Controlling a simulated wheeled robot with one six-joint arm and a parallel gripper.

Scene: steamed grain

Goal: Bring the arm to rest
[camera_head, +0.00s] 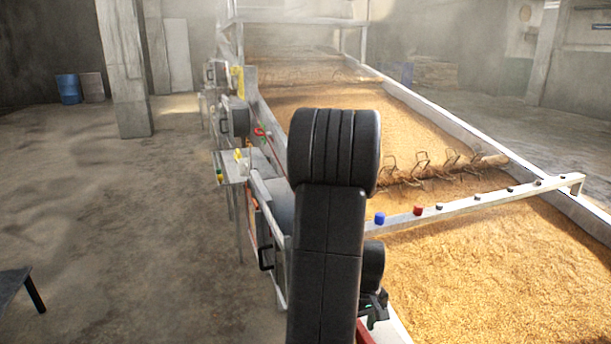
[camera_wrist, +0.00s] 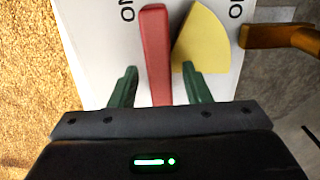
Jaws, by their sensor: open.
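My gripper (camera_wrist: 160,82) is open in the wrist view, its two green fingers spread apart. A red bar (camera_wrist: 156,40) runs between the fingers; I cannot tell whether either finger touches it. Behind it is a white panel (camera_wrist: 95,30) with dark lettering and a yellow rounded shape (camera_wrist: 202,42). In the head view my black arm stands up in the middle of the picture. Its end comes down at the bottom, beside the near end of the grain bed, where a little green of my gripper (camera_head: 372,318) shows. The fingertips are mostly hidden there.
The long grain bed (camera_head: 480,275) fills the right side, crossed by a white beam (camera_head: 470,202) with small knobs. Machine boxes and a small stand (camera_head: 232,168) line its left edge. An orange-brown handle (camera_wrist: 280,36) is close right of the fingers. Open floor (camera_head: 110,230) lies left.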

